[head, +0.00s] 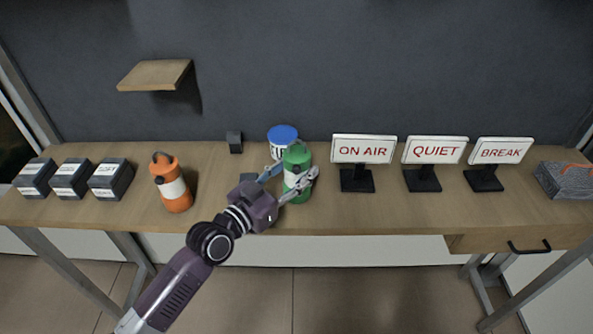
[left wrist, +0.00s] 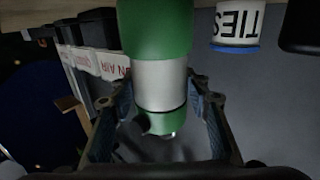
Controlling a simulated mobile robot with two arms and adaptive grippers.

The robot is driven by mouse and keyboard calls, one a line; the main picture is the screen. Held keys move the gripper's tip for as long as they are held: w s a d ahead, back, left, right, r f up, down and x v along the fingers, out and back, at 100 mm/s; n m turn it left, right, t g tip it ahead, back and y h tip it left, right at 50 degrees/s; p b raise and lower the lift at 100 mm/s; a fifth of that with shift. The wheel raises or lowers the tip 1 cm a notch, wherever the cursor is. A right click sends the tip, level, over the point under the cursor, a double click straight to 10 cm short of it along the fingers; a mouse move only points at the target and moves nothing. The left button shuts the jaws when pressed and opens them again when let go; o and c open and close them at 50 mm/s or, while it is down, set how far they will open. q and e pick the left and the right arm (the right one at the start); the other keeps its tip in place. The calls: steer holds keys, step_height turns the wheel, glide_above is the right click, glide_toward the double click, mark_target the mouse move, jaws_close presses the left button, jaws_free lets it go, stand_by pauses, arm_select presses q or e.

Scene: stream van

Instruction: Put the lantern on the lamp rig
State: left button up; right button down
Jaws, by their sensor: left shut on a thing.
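A green lantern (head: 297,163) with a white band stands on or just above the wooden table; I cannot tell which. My left gripper (head: 291,186) is shut on it, with a finger on each side. In the left wrist view the green lantern (left wrist: 158,85) fills the middle, between the fingers (left wrist: 160,105). An orange lantern (head: 172,184) with a white band and dark handle stands to the left on the table. Which thing is the lamp rig is unclear; a bare wooden shelf (head: 155,75) juts from the dark wall at upper left. My right gripper is not in view.
A blue-lidded white tub (head: 281,134) stands close behind the green lantern. ON AIR (head: 363,149), QUIET (head: 434,150) and BREAK (head: 501,151) signs stand right. Dark boxes (head: 110,180) sit at left, a small dark block (head: 234,141) behind. The tabletop (head: 215,185) is clear right of the orange lantern.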

arm_select(q)
steer(key=shift+a+f, duration=0.1)
steer(key=shift+f, duration=0.1)
steer(key=shift+f, duration=0.15)
steer(key=o, duration=1.2)
steer(key=shift+c, duration=0.2)
steer(key=shift+o, duration=0.9)
